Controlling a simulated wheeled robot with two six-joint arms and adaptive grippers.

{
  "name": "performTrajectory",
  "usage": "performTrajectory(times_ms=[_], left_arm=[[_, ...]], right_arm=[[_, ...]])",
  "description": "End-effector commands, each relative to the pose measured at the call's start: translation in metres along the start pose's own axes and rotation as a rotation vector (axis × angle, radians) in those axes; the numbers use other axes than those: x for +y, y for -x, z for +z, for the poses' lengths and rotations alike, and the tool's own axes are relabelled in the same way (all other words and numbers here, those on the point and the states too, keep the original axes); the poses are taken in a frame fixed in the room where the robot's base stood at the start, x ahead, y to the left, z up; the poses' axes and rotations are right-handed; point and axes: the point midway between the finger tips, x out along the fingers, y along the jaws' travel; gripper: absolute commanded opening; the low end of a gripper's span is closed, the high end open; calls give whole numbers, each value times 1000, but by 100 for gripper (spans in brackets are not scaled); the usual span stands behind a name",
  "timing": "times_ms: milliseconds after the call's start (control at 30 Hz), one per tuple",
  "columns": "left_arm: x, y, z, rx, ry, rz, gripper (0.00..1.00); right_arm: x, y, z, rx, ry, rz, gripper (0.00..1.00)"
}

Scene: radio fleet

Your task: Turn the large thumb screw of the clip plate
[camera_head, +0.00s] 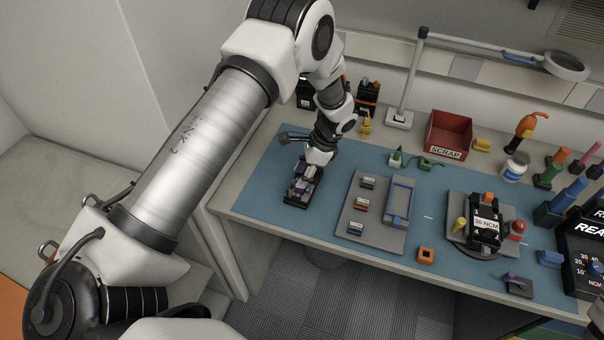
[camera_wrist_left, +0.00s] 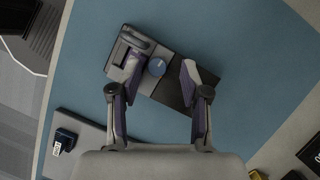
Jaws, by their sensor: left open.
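The clip plate (camera_wrist_left: 170,88) is a dark rectangular plate lying on the blue mat, with a grey clip-like part near its upper left end in the left wrist view. A round blue knob with a pale mark, which looks like the large thumb screw (camera_wrist_left: 157,67), stands on the plate. My left gripper (camera_wrist_left: 161,69) is open, with one purple-padded finger on each side of the knob. The left finger is close to it, and a wider gap shows on the right. Contact cannot be told.
A grey board (camera_head: 350,226) with small labelled blocks and a blue frame lies right of the plate. The blue mat (camera_head: 255,195) is clear left of the plate.

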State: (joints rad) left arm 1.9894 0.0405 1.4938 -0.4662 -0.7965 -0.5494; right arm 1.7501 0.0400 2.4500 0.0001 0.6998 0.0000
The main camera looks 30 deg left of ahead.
Motion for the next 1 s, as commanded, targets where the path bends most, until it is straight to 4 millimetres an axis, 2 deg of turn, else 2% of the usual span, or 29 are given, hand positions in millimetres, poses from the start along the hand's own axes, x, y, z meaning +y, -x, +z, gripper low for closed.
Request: performTrajectory(times_ms=[300, 467, 833, 933, 1000], left_arm=[[-1, 54, -1, 1, -1, -3, 46], [0, 73, -1, 0, -1, -2, 46], [0, 76, -1, 0, 19, -1, 46], [-4, 76, -7, 32, 165, -17, 46], [-1, 67, -12, 73, 355, -18, 46]], right_arm=[[0, 0, 0, 0, 0, 0, 0], [0, 0, 0, 0, 0, 0, 0], [0, 0, 0, 0, 0, 0, 0], [0, 0, 0, 0, 0, 0, 0], [0, 0, 0, 0, 0, 0, 0]])
